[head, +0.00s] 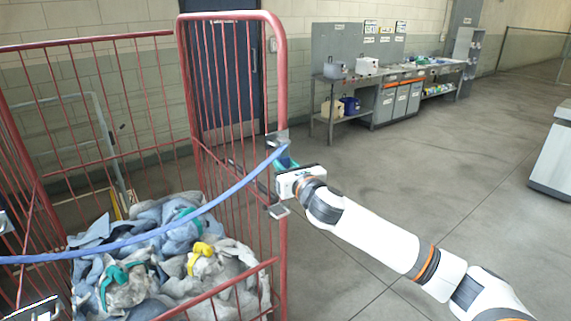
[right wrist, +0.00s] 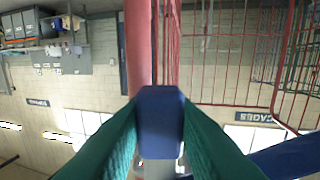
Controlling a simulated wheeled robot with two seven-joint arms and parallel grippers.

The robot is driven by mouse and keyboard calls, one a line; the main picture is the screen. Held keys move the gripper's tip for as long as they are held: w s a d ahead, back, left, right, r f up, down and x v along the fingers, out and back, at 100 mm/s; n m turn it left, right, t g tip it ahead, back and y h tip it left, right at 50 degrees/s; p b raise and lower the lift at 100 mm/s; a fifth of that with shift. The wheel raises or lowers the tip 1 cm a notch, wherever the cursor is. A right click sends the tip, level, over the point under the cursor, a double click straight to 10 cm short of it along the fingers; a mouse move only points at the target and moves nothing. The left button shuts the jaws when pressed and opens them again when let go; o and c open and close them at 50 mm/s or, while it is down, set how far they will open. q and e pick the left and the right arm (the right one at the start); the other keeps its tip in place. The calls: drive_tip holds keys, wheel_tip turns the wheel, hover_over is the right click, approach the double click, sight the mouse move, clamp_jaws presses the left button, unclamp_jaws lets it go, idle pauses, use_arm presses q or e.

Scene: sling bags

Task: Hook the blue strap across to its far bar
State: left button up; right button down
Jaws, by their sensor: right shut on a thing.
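The blue strap (head: 150,237) runs from the left edge of the head view, across the front of the red cage, up to my right gripper (head: 285,163). My right gripper is shut on the strap's blue end piece, which shows between its green fingers as a dark blue block (right wrist: 160,120) in the right wrist view. The gripper is at the cage's right-hand red post (head: 282,95); this bar (right wrist: 138,45) stands just beyond the block. Whether the end piece touches the bar is hidden.
The cage holds a heap of grey-blue sling bags (head: 215,277) with green and yellow parts. Grey metal brackets (head: 278,211) sit by the right post. A workbench (head: 345,83) stands against the back wall. The floor right of the cage is clear.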

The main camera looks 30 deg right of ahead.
drive_tip(key=shift+f, duration=0.1)
drive_tip(key=c, duration=1.1)
unclamp_jaws()
drive_tip(key=shift+o, duration=0.5)
drive_tip(key=o, duration=0.3)
drive_tip(key=shift+s, duration=0.1)
drive_tip(key=shift+s+d, duration=0.2)
drive_tip(key=shift+s, duration=1.8)
drive_tip(key=shift+s+d, duration=0.1)
drive_tip(key=shift+s, duration=1.35)
